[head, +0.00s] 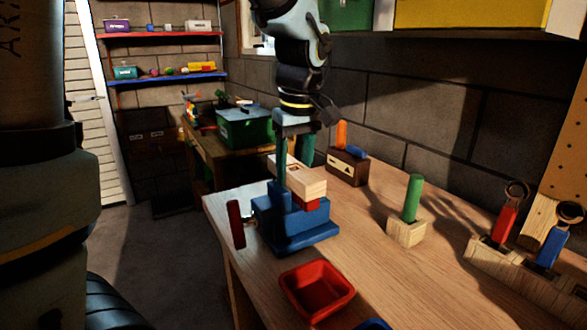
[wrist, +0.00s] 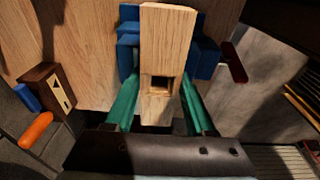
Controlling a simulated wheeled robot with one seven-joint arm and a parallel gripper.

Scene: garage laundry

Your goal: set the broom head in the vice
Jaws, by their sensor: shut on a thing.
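The broom head (head: 306,183) is a pale wooden block with a square hole, which shows in the wrist view (wrist: 166,40). My gripper (head: 292,172) points down and is shut on it, with a green finger on each side. The blue vice (head: 300,233) stands on the bench with a red handle (head: 236,224) at its left. The broom head is at the top of the vice, over its jaws. A red part shows just below the block's near end. I cannot tell whether the block rests between the jaws or is held just above them.
A red tray (head: 316,290) sits in front of the vice. A wooden block with a green peg (head: 412,198) stands to the right, and a rack with red and blue handled tools (head: 520,268) is farther right. A dark box (head: 347,167) stands behind. Bench between is clear.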

